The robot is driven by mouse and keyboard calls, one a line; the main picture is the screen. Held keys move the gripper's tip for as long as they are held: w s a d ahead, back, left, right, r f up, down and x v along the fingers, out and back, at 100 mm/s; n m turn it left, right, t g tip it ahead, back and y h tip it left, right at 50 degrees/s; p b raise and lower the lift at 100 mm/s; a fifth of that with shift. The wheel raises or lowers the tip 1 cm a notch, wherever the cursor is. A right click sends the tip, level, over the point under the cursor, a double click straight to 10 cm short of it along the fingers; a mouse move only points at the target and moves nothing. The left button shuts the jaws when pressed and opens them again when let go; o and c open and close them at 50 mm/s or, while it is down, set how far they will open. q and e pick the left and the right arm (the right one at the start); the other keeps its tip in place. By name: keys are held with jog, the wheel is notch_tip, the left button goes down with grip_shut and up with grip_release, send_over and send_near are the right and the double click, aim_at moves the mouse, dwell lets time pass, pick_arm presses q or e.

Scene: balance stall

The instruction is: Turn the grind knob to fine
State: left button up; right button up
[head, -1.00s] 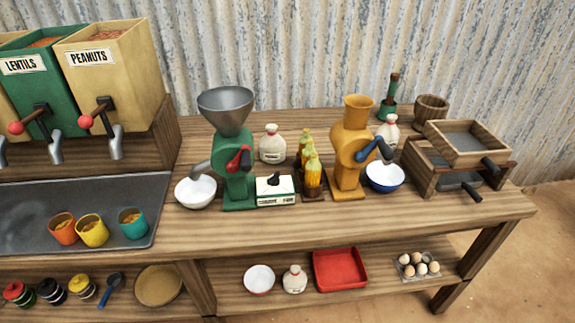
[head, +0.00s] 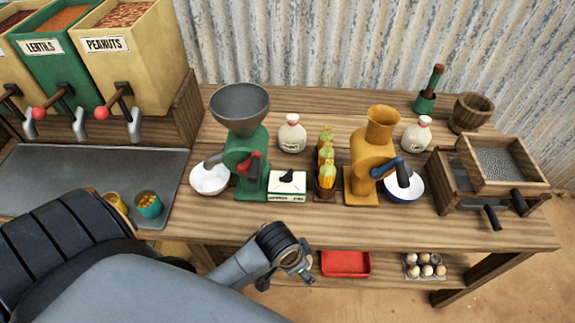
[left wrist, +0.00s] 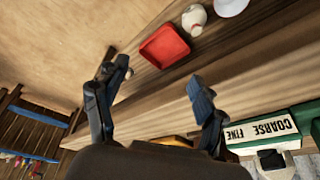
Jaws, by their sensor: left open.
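The grind control is a small white box (head: 287,181) with a green base and a dark knob (head: 287,176) on top, beside the green grinder (head: 250,165). Its label reads COARSE and FINE in the left wrist view (left wrist: 262,130), where the knob (left wrist: 271,160) shows at the lower right. I cannot tell where the knob points. My left gripper (head: 302,268) is in front of the table's front edge, below and apart from the box. Its two fingers are spread and empty in the left wrist view (left wrist: 158,74). My right gripper is not in view.
A white bowl (head: 210,179) is left of the green grinder. Yellow-topped bottles (head: 327,178) and the orange grinder (head: 372,155) stand to the right of the box. A red tray (head: 346,264) lies on the lower shelf. The front strip of the tabletop is clear.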

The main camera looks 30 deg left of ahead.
pick_arm(q)
jog(key=w+d+r+m+p, duration=0.1)
jog(key=w+d+r+m, duration=0.2)
jog(key=w+r+m, duration=0.25)
notch_tip(320, 180, up, 14)
jog(key=m+g+y+p, duration=0.2)
jog(key=m+y, duration=0.4)
jog(key=m, duration=0.4)
send_over(286, 173)
jog(key=s+d, duration=0.1)
jog(key=d, duration=0.4)
jog(key=shift+n, duration=0.25)
jog(key=x, duration=0.4)
jog(key=p+x, duration=0.1)
jog(key=x, duration=0.7)
jog(key=shift+s+d+f, duration=0.1)
jog(key=shift+s+f, duration=0.15)
jog(key=shift+f, duration=0.15)
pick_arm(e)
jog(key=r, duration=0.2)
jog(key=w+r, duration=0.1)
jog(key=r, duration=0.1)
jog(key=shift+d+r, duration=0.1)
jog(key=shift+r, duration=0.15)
pick_arm(q)
jog(key=shift+c, duration=0.2)
jog(key=c, duration=1.1)
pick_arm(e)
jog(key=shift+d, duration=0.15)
